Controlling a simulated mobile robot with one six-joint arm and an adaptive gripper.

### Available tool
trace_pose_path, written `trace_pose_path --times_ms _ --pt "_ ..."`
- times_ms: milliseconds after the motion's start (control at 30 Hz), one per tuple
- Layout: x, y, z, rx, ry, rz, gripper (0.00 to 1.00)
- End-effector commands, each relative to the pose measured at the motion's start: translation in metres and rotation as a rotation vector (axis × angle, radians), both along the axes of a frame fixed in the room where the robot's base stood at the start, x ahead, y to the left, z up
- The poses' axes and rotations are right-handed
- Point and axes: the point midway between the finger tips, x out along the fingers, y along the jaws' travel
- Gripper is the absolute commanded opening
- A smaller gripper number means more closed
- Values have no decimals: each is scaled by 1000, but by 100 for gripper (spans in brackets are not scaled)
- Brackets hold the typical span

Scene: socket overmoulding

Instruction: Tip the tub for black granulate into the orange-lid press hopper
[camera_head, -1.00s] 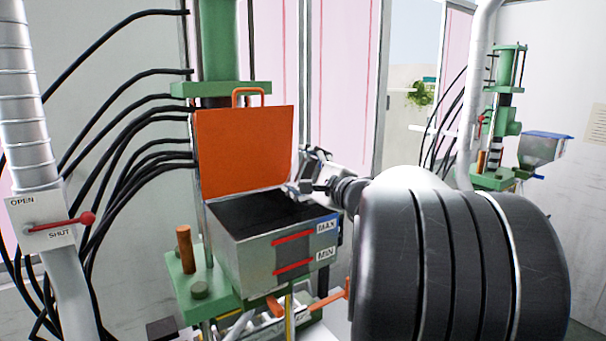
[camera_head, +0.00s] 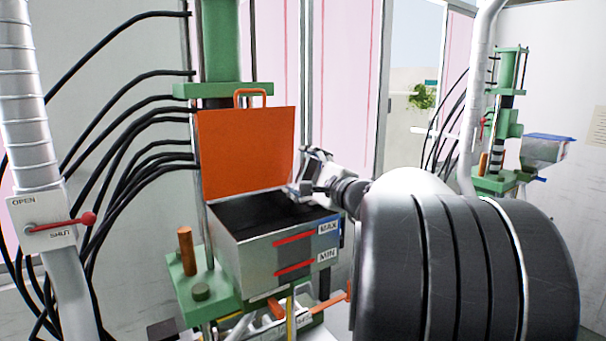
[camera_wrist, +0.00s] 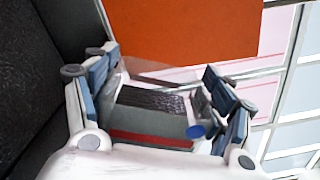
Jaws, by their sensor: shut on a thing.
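The press hopper (camera_head: 232,252) is a grey metal box with red MAX and MIN marks. Its orange lid (camera_head: 245,150) stands open, and the inside looks black. My gripper (camera_head: 308,178) is at the hopper's rear right corner, beside the lid. In the wrist view my gripper (camera_wrist: 160,95) is shut on a clear-sided tub (camera_wrist: 150,137) with a red band. Dark, rough material shows in the tub between the fingers. The orange lid fills the top of that view. In the head view the tub is mostly hidden by my gripper, and its tilt is unclear.
A pipe with a red-handled OPEN/SHUT valve (camera_head: 60,222) stands at the left. Black hoses (camera_head: 130,120) run to the green press (camera_head: 222,90). A second green press with a hopper (camera_head: 545,148) stands at the back right. My arm covers the lower right.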

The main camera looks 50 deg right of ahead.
Motion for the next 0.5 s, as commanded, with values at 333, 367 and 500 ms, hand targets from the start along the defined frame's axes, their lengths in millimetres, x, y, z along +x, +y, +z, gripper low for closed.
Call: trace_pose_path --times_ms 333,367,500 --pt "1 3 2 -15 -1 1 14" --pt "1 3 2 -16 0 1 14" --pt "1 4 2 -20 2 2 14"
